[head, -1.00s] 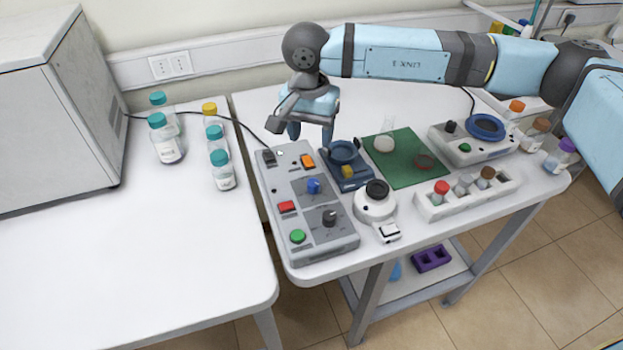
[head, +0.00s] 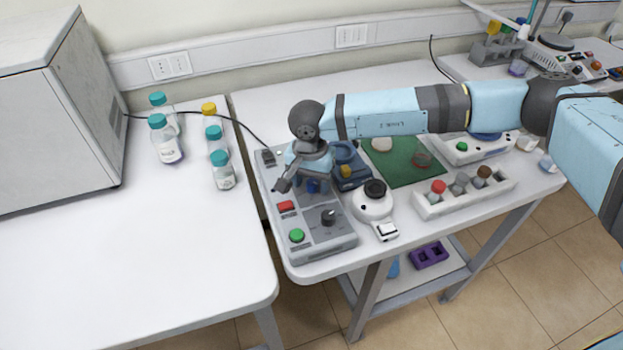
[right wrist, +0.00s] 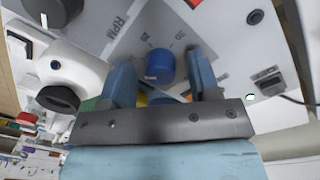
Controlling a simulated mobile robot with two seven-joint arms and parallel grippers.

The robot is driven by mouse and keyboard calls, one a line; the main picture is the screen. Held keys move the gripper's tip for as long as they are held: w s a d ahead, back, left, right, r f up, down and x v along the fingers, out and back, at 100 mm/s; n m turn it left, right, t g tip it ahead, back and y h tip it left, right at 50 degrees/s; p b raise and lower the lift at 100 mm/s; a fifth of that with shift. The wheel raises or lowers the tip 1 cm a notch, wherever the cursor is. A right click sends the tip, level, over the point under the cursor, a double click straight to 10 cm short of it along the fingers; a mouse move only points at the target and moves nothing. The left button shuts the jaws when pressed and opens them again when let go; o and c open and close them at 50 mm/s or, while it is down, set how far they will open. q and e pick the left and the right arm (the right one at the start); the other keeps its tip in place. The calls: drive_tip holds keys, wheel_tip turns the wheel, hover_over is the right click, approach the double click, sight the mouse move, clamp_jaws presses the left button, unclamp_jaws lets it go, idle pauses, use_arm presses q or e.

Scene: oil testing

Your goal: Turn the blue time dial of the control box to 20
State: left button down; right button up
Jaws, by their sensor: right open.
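The grey control box (head: 330,247) sits at the left end of the right table. Its blue time dial (head: 313,186) is largely covered by my right gripper (head: 310,184) in the head view. The right gripper's fingers (right wrist: 161,80) are open, one on either side of the dial, with gaps visible. My left gripper is out of view.
The box also has a red button (head: 286,206), a green button (head: 297,235) and a black knob (head: 328,217). A white round device (head: 373,203) and a blue device (head: 352,178) stand close on the right. Capped bottles (head: 167,143) stand on the left table.

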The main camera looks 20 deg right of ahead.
drive_tip(key=c, duration=0.9)
